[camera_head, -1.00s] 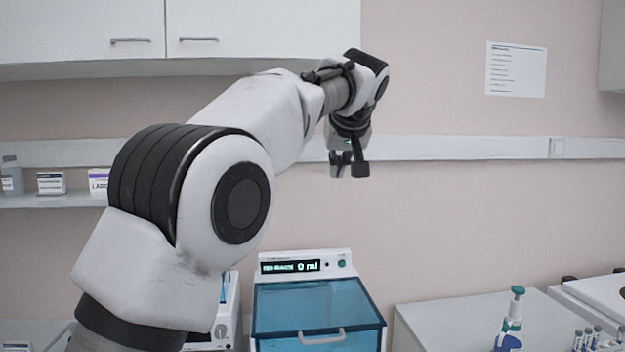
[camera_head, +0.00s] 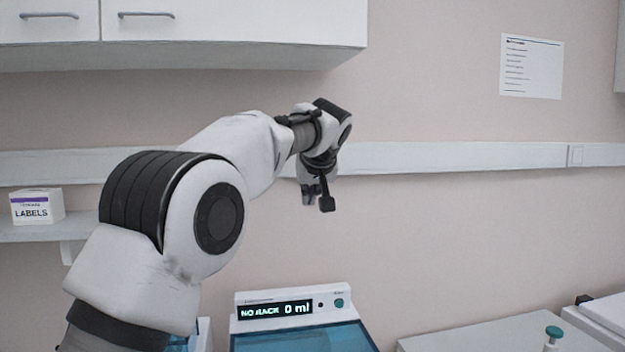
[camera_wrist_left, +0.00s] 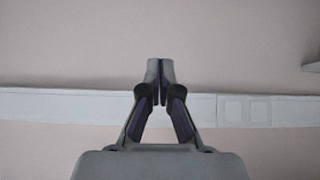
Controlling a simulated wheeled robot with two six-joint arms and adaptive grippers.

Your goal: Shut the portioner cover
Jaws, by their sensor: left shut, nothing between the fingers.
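The portioner (camera_head: 288,297) is a white device at the bottom centre of the head view, with a display reading "NO RACK 0 ml" and a round green knob. Its translucent blue cover (camera_head: 300,340) shows just below the display panel. The cover's front part and handle are cut off by the frame edge, so I cannot tell from this view whether it is fully down. My left gripper (camera_head: 311,193) hangs in the air above the portioner, pointing down, shut and empty. In the left wrist view its fingertips (camera_wrist_left: 160,78) meet before the bare wall. My right gripper is out of view.
A white wall cupboard (camera_head: 230,35) hangs at upper left. A labels box (camera_head: 37,206) stands on a shelf at left. A grey bench top (camera_head: 500,338) with a green-topped bottle (camera_head: 553,333) is at lower right. The wall space right of my gripper is free.

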